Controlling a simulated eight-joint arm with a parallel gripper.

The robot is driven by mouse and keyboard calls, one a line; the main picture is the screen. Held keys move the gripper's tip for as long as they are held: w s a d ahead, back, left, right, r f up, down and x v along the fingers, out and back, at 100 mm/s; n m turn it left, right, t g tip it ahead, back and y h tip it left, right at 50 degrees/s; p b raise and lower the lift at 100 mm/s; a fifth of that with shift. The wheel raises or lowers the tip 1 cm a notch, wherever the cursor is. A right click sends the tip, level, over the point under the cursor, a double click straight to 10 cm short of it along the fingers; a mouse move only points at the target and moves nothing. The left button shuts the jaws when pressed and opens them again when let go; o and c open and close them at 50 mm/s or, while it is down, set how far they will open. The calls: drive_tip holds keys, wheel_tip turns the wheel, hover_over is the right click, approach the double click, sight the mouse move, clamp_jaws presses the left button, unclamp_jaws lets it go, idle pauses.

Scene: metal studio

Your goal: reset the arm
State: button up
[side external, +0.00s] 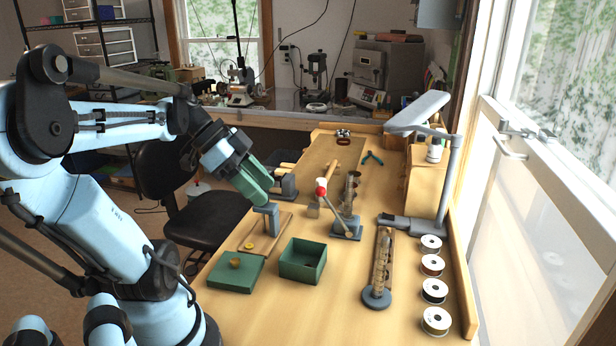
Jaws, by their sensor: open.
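My arm reaches in from the left, and its green gripper (262,203) points down and right over the left part of the wooden bench (330,290). Its jaws are open; they are small here and partly merge with a grey-blue upright block (272,222) just below. I cannot tell whether they touch it. I see nothing held. To the right, a small device on a grey-blue base (346,230) has a thin lever tilted up and left, ending in a red knob (321,187). The knob is clear of my gripper.
An open green box (303,261) and a flat green lid (236,274) lie at the near left. A rod stand (377,296), several wire spools (431,264) and a lamp (446,180) fill the right. A black chair (200,213) stands left of the bench.

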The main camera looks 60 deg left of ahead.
drive_tip(key=w+d+f+n+y, duration=0.2)
drive_tip(key=w+d+n, duration=0.1)
drive_tip(key=d, duration=0.3)
drive_tip(key=w+d+f+n+y, duration=0.2)
drive_tip(key=w+d+n, duration=0.1)
drive_tip(key=d, duration=0.4)
drive_tip(key=shift+w+d+f+n+y, duration=0.15)
drive_tip(key=shift+w+f+n+y, duration=0.25)
drive_tip(key=shift+w, duration=0.4)
